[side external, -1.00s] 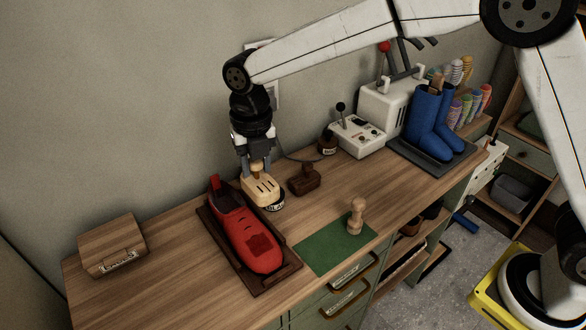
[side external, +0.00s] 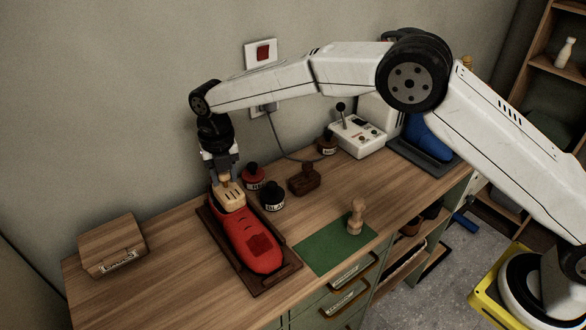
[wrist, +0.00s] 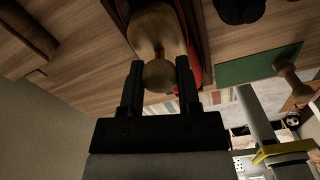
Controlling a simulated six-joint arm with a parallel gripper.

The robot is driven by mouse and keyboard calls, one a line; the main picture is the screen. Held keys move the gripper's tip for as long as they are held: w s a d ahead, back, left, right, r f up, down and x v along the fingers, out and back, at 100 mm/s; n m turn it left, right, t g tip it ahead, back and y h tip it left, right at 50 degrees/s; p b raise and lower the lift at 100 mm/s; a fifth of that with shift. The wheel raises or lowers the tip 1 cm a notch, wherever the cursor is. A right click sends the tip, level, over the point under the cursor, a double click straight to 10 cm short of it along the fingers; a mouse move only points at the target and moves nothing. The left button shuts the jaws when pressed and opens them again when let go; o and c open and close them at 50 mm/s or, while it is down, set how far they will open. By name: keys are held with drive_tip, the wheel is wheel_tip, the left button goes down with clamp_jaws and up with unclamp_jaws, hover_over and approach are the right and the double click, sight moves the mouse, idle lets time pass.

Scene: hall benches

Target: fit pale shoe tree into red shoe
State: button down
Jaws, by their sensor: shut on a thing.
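The red shoe (side external: 252,240) lies on a dark brown tray (side external: 287,277) on the bench, its toe toward the front edge. The pale shoe tree (side external: 229,196) is held upright by its knob over the heel end of the shoe. In the side view its slotted lower part overlaps the shoe's opening; I cannot tell how deep it sits. My gripper (side external: 225,176) is shut on the knob. In the wrist view, the fingers (wrist: 159,78) clasp the round knob, with the tree's body (wrist: 157,28) beyond it and the red shoe (wrist: 196,40) showing beside it.
A wooden box (side external: 112,245) stands to the left. Dark jars (side external: 273,197), a brown brush (side external: 304,180) and a white control box (side external: 357,135) stand to the right. A green mat (side external: 335,245) bears a wooden peg-like piece (side external: 355,217).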

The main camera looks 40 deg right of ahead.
sight(223, 185)
drive_tip(key=shift+w+a+f, duration=0.1)
drive_tip(key=shift+w+f, duration=0.1)
drive_tip(key=shift+f, duration=0.15)
drive_tip(key=shift+f, duration=0.1)
drive_tip(key=shift+w+f, duration=0.2)
drive_tip(key=shift+a+f, duration=0.1)
drive_tip(key=shift+f, duration=1.4)
drive_tip(key=shift+f, duration=0.1)
drive_tip(key=shift+c, duration=1.6)
unclamp_jaws()
wheel_tip(223, 185, up, 12)
drive_tip(key=shift+r, duration=0.15)
